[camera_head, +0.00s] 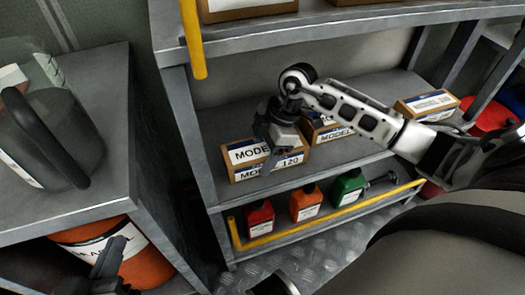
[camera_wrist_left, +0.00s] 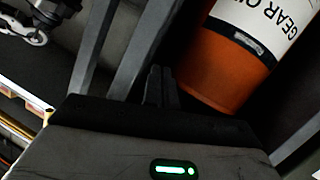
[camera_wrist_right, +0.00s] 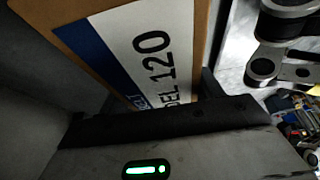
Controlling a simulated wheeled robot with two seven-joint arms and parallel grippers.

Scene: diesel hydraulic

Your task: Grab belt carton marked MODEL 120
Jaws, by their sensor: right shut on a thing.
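The belt carton marked MODEL 120 (camera_head: 242,154) is a brown box with white and blue labels at the left front of the middle shelf. My right gripper (camera_head: 275,152) comes down over it from above and is shut on it, covering part of its label. In the right wrist view the carton's label (camera_wrist_right: 150,50) fills the space ahead of the fingers. I cannot tell whether the carton rests on the shelf or is slightly raised. My left gripper (camera_head: 112,262) is low at the left, away from the carton; its fingers (camera_wrist_left: 160,87) are together and empty.
Another MODEL carton (camera_head: 325,132) stands just right, partly behind my right arm; a further carton (camera_head: 428,104) is at the shelf's right. Red, orange and green bottles (camera_head: 306,202) stand below behind a yellow rail (camera_head: 330,215). An orange drum (camera_head: 150,262) is near my left gripper.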

